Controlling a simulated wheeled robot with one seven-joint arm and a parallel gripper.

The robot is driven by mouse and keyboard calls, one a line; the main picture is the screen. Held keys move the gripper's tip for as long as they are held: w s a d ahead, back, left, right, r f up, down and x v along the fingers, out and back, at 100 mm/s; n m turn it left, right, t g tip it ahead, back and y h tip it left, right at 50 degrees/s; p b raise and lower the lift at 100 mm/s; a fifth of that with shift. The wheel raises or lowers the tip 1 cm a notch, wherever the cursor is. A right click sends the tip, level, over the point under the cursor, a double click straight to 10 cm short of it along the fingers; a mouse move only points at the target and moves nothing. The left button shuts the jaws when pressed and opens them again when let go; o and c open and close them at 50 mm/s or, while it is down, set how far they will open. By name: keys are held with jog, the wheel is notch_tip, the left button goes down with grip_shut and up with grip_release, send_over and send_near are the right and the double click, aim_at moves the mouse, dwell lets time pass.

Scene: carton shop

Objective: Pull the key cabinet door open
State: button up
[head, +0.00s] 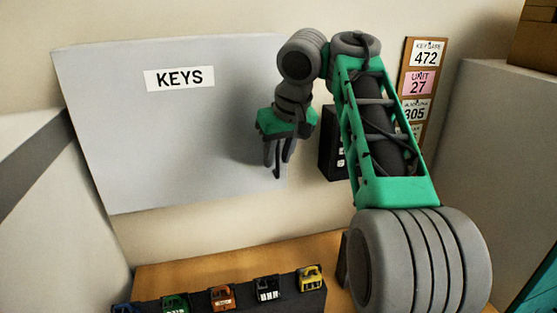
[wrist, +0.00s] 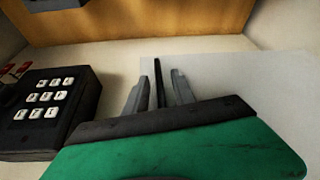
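The key cabinet (head: 130,130) is a pale grey box on the wall with a "KEYS" label. Its flat door front fills the left of the head view and looks closed; in the wrist view the pale door (wrist: 255,95) is at right. A thin dark bar, the door handle (wrist: 160,85), stands near the door's edge on the keypad side. My gripper (head: 278,150) is at this handle; in the wrist view its two grey fingers (wrist: 158,90) stand one on each side of the bar, with visible gaps. The handle's mounts are hidden.
A black keypad box (wrist: 48,108) is on the wall beside the cabinet, partly behind my arm in the head view. A board of number cards (head: 422,80) hangs right. Below, several coloured padlocks (head: 221,297) sit on a dark rack on the wooden bench (head: 200,262).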

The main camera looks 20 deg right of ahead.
grip_shut()
dwell(1.4)
